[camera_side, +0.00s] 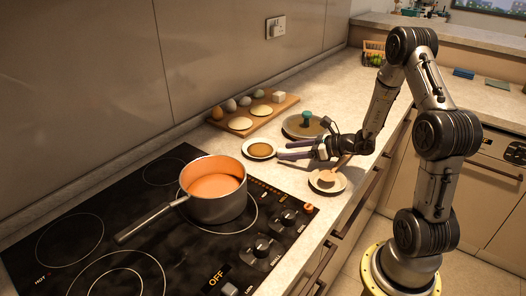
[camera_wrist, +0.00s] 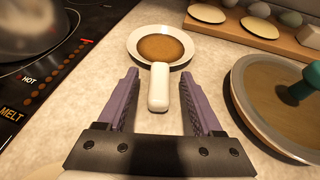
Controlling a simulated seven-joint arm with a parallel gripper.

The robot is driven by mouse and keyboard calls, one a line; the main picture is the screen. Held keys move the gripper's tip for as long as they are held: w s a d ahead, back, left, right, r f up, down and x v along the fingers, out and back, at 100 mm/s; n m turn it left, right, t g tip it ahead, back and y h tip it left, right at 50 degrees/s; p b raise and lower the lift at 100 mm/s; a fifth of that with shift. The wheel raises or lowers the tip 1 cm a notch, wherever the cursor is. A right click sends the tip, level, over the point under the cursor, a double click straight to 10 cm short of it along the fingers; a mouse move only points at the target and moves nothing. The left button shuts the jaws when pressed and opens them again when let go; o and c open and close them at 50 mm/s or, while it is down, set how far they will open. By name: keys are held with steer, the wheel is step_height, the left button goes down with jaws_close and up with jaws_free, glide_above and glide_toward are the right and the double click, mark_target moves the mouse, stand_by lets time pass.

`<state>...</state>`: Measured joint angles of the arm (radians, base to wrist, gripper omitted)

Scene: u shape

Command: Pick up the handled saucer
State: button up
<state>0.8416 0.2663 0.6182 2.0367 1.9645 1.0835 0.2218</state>
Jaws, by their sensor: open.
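The handled saucer (camera_wrist: 133,43) is a white round dish with a brown centre and a stubby white handle (camera_wrist: 158,88). In the side view the saucer (camera_side: 260,148) lies on the counter to the right of the hob. My gripper (camera_wrist: 160,78) is open, its purple fingers on either side of the handle with visible space between. The fingers point toward the dish. In the side view my gripper (camera_side: 284,149) is low over the counter, beside the saucer, and partly hides its handle.
A grey round dish (camera_side: 289,126) with a green-knobbed tool (camera_side: 307,117) stands close to the gripper's right. A wooden board (camera_side: 275,107) with eggs is behind. A second white dish (camera_side: 338,184) is in front. A pot (camera_side: 223,205) stands on the black hob (camera_side: 90,235).

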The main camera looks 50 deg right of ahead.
mark_target(270, 150)
steer(key=shift+x, duration=1.05)
jaws_close()
